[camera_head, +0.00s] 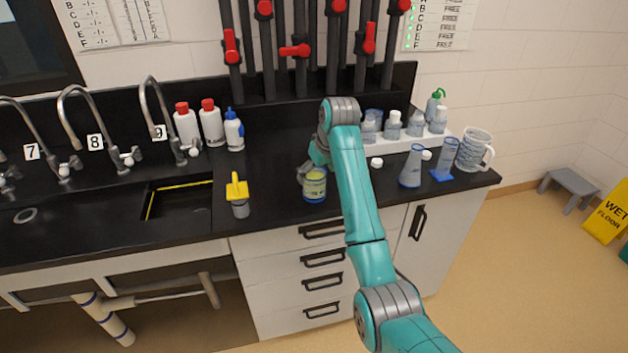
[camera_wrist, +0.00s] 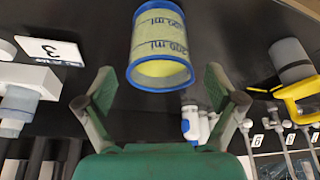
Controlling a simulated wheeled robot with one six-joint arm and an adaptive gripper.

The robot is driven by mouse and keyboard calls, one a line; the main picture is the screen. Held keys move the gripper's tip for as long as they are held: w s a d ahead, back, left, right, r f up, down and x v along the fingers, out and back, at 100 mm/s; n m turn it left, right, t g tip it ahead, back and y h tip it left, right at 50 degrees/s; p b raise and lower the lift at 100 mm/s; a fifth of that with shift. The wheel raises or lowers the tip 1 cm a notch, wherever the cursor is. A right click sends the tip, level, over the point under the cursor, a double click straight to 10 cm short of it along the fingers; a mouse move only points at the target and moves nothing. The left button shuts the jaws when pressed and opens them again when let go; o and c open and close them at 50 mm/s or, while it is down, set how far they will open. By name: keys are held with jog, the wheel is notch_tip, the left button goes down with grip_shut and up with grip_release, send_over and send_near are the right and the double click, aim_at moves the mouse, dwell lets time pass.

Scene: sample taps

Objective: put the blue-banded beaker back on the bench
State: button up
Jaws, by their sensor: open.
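The blue-banded beaker (camera_head: 314,186) is clear with yellowish contents and blue bands. It appears to stand upright on the black bench (camera_head: 275,199), near its front edge. In the wrist view the beaker (camera_wrist: 160,45) is large, with measuring marks and a blue band at each end. My gripper (camera_wrist: 160,87) is open, its two fingers apart on either side of the beaker's near end, with gaps showing. In the head view my gripper (camera_head: 314,168) is just behind and above the beaker, partly hidden by my arm.
A yellow-handled grey item (camera_head: 239,197) stands left of the beaker, beside the sink (camera_head: 180,205). Bottles (camera_head: 211,122) stand behind. A flask (camera_head: 411,167), a blue-based cylinder (camera_head: 447,160) and a jug (camera_head: 474,150) stand at right. Bench between beaker and sink is partly clear.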

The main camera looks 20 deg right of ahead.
jog(key=v, duration=0.7)
